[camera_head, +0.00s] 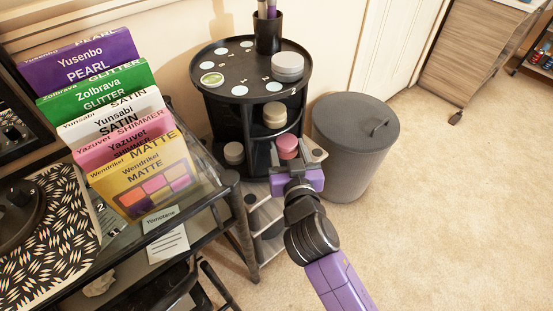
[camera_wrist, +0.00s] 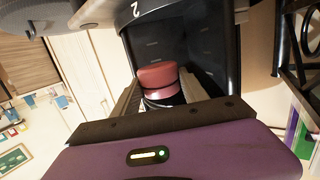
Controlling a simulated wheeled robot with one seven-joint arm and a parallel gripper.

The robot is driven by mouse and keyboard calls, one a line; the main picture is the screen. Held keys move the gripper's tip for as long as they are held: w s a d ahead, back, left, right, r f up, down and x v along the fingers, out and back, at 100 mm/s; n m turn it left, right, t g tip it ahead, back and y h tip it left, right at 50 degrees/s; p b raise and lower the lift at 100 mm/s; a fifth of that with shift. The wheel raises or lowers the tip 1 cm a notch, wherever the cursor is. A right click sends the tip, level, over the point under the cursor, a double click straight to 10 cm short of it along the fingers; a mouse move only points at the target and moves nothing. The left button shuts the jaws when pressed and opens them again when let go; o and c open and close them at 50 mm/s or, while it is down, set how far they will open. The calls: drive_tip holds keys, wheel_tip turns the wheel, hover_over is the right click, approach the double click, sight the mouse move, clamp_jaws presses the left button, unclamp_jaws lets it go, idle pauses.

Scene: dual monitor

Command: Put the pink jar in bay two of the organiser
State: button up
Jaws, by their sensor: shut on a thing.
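The pink jar (camera_head: 287,146) is held between the fingers of my gripper (camera_head: 297,158), at the right front of the black round organiser (camera_head: 222,108). In the wrist view the pink jar (camera_wrist: 158,75) has a pink lid and a dark band below it, with a finger on each side. Behind it is a dark, open bay (camera_wrist: 185,45) with a "2" on its rim (camera_wrist: 136,10). I cannot tell how far the jar reaches into that bay. The jar's lower part is partly hidden.
A beige jar (camera_head: 273,115) and a grey-beige jar (camera_head: 234,152) stand in other parts of the organiser. A grey tin (camera_head: 287,66) and a dark brush cup (camera_head: 268,35) stand on its top. A grey bin (camera_head: 352,150) is close on the right, a glass-topped cart (camera_head: 190,205) on the left.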

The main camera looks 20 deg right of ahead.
sight(277, 141)
drive_tip(key=w, duration=0.1)
drive_tip(key=w+a, duration=0.1)
drive_tip(key=w, duration=0.1)
drive_tip(key=shift+w+a, duration=0.15)
drive_tip(key=shift+w, duration=0.15)
drive_tip(key=shift+f+b, duration=0.6)
drive_tip(key=shift+f, duration=0.2)
wheel_tip(277, 141, down, 5)
drive_tip(key=shift+f+b, duration=0.1)
drive_tip(key=shift+b, duration=1.1)
drive_tip(key=shift+w+f, duration=0.15)
drive_tip(key=shift+f, duration=0.05)
drive_tip(key=shift+r, duration=0.1)
drive_tip(key=o, duration=1.4)
